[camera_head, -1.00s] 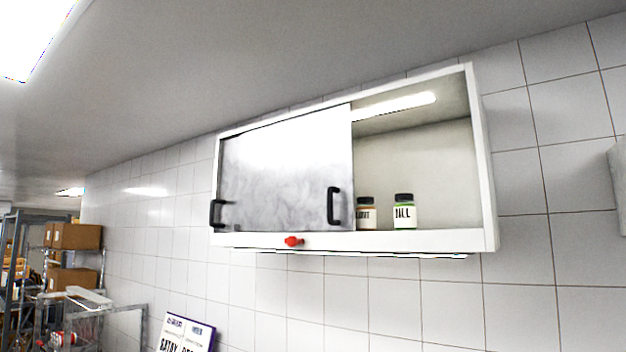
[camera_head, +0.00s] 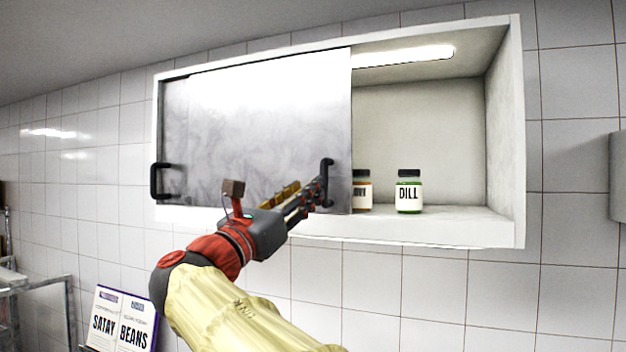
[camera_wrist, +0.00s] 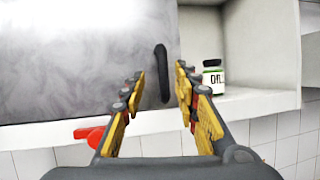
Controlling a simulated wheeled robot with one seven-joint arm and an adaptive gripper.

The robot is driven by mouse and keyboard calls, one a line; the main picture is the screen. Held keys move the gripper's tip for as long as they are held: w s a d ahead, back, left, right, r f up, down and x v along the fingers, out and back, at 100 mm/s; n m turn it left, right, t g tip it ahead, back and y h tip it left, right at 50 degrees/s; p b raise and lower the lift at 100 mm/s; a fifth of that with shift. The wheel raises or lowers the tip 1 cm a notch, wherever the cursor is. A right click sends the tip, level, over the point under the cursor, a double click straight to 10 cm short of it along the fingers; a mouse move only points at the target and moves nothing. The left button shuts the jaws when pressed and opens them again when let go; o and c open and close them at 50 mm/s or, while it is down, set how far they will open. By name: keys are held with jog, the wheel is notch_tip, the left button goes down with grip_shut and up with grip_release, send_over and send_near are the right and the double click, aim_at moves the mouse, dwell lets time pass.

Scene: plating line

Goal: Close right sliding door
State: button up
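A white wall cabinet (camera_head: 430,232) has its grey right sliding door (camera_head: 260,120) slid to the left, so the right half stands open. The door's black handle (camera_head: 327,182) is near its right edge and also shows in the wrist view (camera_wrist: 162,75). A second black handle (camera_head: 156,181) is at the far left, on the door mostly hidden behind. My gripper (camera_head: 318,188) is at the right handle. In the wrist view my gripper (camera_wrist: 158,85) is open, with the handle between its spread yellow-sided fingers; whether they touch it I cannot tell.
A dill jar (camera_head: 409,192) and a partly covered jar (camera_head: 362,192) stand on the shelf in the open half. Signs (camera_head: 122,318) stand at lower left.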

aim_at(324, 176)
jog(key=shift+n, duration=0.3)
jog(key=p+x, duration=0.2)
jog(key=x, duration=0.6)
jog(key=shift+s+d, duration=0.1)
jog(key=shift+d, duration=0.05)
jog(key=shift+f, duration=0.1)
jog(key=shift+c, duration=0.8)
grip_shut()
